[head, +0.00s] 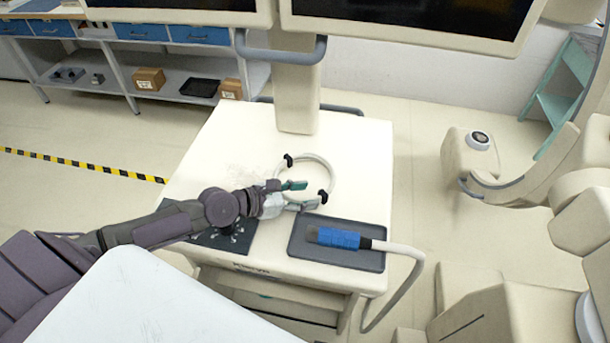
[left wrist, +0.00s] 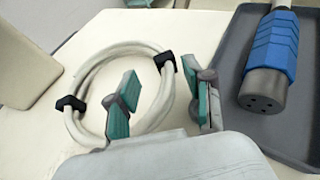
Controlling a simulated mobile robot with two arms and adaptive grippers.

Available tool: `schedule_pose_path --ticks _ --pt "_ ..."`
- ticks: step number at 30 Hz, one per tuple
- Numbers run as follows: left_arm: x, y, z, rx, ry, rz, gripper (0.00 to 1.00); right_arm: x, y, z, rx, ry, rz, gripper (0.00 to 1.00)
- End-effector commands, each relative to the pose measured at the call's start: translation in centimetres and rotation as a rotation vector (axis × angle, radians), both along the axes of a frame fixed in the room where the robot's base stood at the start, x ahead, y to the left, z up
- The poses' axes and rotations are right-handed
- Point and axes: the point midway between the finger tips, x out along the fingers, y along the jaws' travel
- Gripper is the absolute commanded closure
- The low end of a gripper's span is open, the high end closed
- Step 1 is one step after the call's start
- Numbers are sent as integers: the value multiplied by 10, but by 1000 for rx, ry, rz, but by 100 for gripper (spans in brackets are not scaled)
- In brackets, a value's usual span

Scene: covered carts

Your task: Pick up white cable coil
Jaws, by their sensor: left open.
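The white cable coil (head: 333,172) lies on the cream cart top (head: 235,130), with black clips on two sides of its ring. It also shows in the left wrist view (left wrist: 95,70), to the left of and beneath my fingers. My left gripper (head: 302,196) is open over the near side of the coil. In the left wrist view its green-padded fingers (left wrist: 163,103) stand apart, one over the ring's inside and one outside it, with the coil's right side between them. I cannot tell whether they touch it. My right gripper is not in view.
A grey tray (head: 350,258) with a blue connector (head: 338,238) on a thick cable sits right of the gripper. A dark mat (head: 237,236) with small parts lies left. A monitor post (head: 296,100) rises behind the coil. A white covered surface (head: 140,300) is in front.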

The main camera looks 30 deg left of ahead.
Motion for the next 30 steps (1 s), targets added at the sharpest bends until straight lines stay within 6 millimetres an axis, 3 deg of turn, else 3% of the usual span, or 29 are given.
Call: schedule_pose_path --ticks 6,16,25,30 --pt "25 -20 -11 -3 0 0 48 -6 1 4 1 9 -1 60" --pt "29 -23 -15 -1 0 -2 48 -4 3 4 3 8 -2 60" --pt "29 -23 -15 -1 0 -2 98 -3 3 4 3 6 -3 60" --pt "29 -23 -15 0 1 -2 100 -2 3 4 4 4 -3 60"
